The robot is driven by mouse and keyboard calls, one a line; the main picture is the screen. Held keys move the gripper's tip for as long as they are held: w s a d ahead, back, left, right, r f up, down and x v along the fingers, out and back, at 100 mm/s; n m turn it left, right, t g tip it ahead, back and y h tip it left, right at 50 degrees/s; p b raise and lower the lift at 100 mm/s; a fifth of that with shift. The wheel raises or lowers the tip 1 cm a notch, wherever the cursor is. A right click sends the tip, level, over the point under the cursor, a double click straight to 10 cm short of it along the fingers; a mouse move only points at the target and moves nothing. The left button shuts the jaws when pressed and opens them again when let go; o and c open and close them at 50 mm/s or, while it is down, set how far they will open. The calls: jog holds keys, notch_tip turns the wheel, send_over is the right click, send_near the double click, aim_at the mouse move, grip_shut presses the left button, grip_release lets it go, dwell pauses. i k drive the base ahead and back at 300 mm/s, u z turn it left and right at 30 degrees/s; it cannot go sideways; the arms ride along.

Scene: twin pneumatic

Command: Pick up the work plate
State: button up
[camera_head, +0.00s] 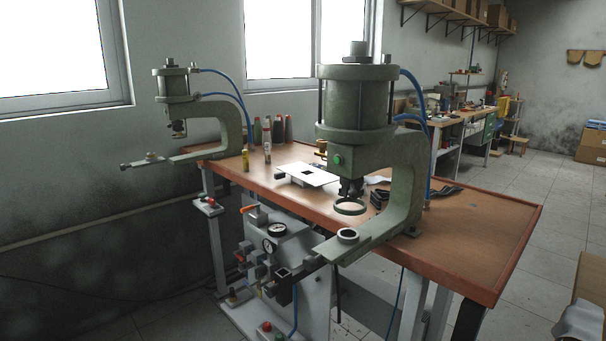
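The work plate appears to be the flat white plate (318,178) with a dark square opening near its middle. It lies on or just above the wooden bench (487,232), between the two green presses. A small dark block shows at its left edge; what lies under the plate is hidden. My gripper is not in view.
The large green press (358,100) stands close to the plate's right, its lower arm jutting past the bench's front edge. A smaller press (228,120) stands at left. Bottles (266,143) stand behind the plate. A valve and gauge unit (290,265) stands below. The bench's right end is mostly clear.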

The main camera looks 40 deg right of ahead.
aim_at(303, 179)
jog(key=u, duration=0.3)
jog(key=i, duration=1.35)
jog(key=u, duration=0.25)
